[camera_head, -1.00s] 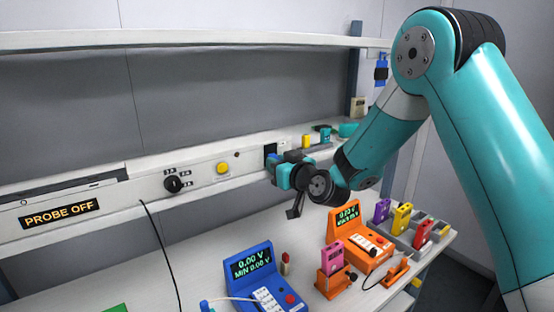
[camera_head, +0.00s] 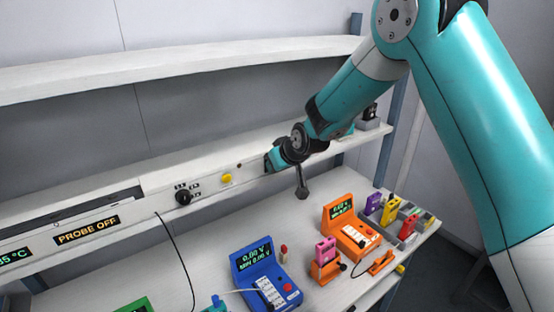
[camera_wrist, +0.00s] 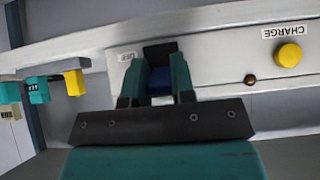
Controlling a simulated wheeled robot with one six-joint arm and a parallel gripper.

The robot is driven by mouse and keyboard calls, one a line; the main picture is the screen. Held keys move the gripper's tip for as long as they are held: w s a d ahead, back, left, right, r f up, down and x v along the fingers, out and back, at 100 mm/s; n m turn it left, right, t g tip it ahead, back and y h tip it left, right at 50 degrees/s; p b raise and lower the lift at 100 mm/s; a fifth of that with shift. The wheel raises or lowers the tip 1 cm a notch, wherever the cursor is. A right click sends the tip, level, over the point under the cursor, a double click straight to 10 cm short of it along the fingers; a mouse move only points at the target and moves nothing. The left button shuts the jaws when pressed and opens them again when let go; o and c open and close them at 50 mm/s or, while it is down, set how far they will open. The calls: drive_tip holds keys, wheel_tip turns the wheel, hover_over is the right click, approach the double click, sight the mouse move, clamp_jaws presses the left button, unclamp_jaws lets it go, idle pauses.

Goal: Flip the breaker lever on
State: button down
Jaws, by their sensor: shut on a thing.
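The breaker is a black housing (camera_wrist: 160,50) on the pale front rail, with a blue lever (camera_wrist: 160,84) showing in the wrist view. My gripper (camera_wrist: 155,88) is at the lever, its two teal fingers on either side of it and shut on it. In the head view my gripper (camera_head: 271,161) is against the rail to the right of the yellow button and hides the lever. A small label partly shows beside the breaker in the wrist view; I cannot tell clearly which position the lever is in.
The yellow CHARGE button (camera_head: 227,178) and a black knob (camera_head: 183,197) sit on the rail to the left. A PROBE OFF display (camera_head: 87,230) is further left. Below on the bench stand a blue meter (camera_head: 262,272), an orange meter (camera_head: 350,225) and a pink cell (camera_head: 325,249).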

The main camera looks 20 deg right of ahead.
drive_tip(key=shift+r+g, duration=0.1)
drive_tip(key=shift+g, duration=0.3)
drive_tip(key=c, duration=1)
unclamp_jaws()
drive_tip(key=shift+o, duration=0.2)
drive_tip(key=shift+r, duration=0.1)
drive_tip(key=b+v, duration=0.5)
drive_tip(key=v, duration=1.2)
drive_tip(key=shift+s, duration=0.2)
drive_tip(key=shift+a, duration=0.15)
drive_tip(key=s+a+f+n+g+b, duration=0.1)
drive_tip(key=s+a+f+g, duration=0.1)
drive_tip(key=s, duration=0.7)
drive_tip(key=s+a+f+n+g+y+b, duration=0.1)
drive_tip(key=s+a+f+g+b, duration=0.1)
drive_tip(key=s, duration=0.8)
drive_tip(key=s+a+f+n+g+b, duration=0.1)
drive_tip(key=s+a+f+g, duration=0.2)
drive_tip(key=s, duration=0.7)
wheel_tip(320, 180, down, 3)
drive_tip(key=shift+a+r+n+y+b, duration=0.2)
drive_tip(key=shift+a+n+y+b, duration=0.1)
drive_tip(key=shift+a, duration=0.15)
